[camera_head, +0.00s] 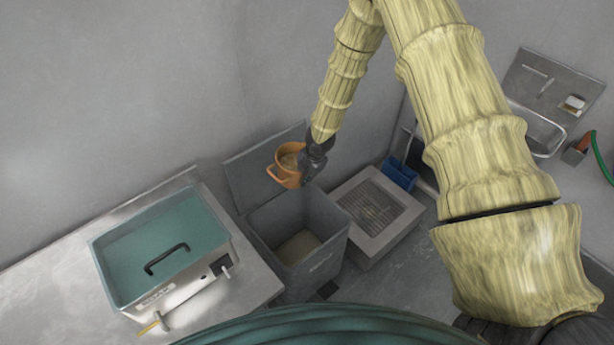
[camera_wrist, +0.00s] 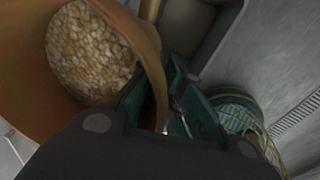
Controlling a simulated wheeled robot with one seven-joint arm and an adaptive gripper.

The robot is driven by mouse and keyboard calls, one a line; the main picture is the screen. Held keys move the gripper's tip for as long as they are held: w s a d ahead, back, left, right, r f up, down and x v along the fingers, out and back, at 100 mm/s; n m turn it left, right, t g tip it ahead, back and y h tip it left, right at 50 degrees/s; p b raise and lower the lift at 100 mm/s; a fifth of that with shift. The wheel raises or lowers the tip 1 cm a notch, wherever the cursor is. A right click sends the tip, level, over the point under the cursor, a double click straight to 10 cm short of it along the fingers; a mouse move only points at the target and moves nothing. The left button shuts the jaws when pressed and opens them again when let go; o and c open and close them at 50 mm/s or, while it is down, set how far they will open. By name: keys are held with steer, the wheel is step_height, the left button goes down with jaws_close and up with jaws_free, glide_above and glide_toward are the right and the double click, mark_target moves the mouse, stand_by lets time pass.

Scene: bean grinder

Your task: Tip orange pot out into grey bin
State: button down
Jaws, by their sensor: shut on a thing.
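My gripper (camera_head: 314,158) is shut on the orange pot (camera_head: 287,177) and holds it in the air above the back part of the grey bin (camera_head: 321,257). In the wrist view the pot (camera_wrist: 28,78) fills the left side, with pale beans or pellets (camera_wrist: 92,56) inside it. The pot looks close to upright, perhaps slightly tilted, and nothing is seen falling from it. The bin's lid (camera_head: 250,178) stands open behind it. Some pale brown material (camera_head: 299,247) lies in the bin. The gripper's fingertips are partly hidden by the pot in the head view.
A teal-topped machine (camera_head: 165,245) with a black handle stands on a metal counter (camera_head: 50,270) left of the bin. A grated floor unit (camera_head: 372,212), a blue container (camera_head: 400,173) and a sink (camera_head: 540,130) are to the right. Walls are close behind.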

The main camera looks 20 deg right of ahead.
steer(key=shift+w+f+b, duration=0.2)
steer(key=shift+b, duration=0.1)
steer(key=shift+f+t+b, duration=0.25)
steer(key=shift+t+b, duration=0.15)
steer(key=shift+b, duration=0.15)
steer(key=b, duration=0.2)
steer(key=t+b, duration=0.1)
steer(key=b, duration=0.1)
steer(key=shift+w+a+f+y, duration=0.1)
steer(key=shift+w+f+y, duration=0.15)
steer(key=shift+f+y, duration=0.15)
steer(key=shift+b, duration=0.6)
